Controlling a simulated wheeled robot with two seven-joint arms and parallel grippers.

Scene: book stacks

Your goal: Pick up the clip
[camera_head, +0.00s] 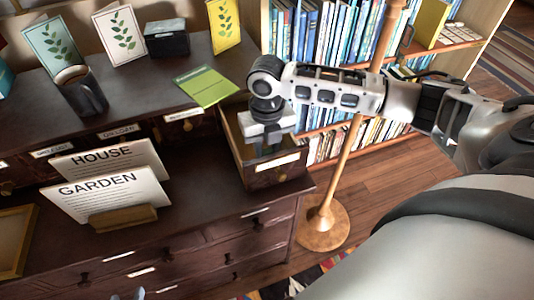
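No clip can be made out in this view. My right gripper (268,140) points down into a small open drawer (272,174) at the right end of the cabinet. Its fingers are partly hidden by its own body and the drawer, so I cannot tell whether it is open or shut, or whether anything is between the fingers. The drawer's floor is mostly hidden. Only the tips of what appears to be my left gripper (130,294) show at the bottom edge, and its state cannot be told.
A green booklet (205,86) lies on the upper shelf near the drawer. House and Garden signs (110,190) stand on the lower top. A wooden pole stand (323,222) and bookshelf (452,50) are at right.

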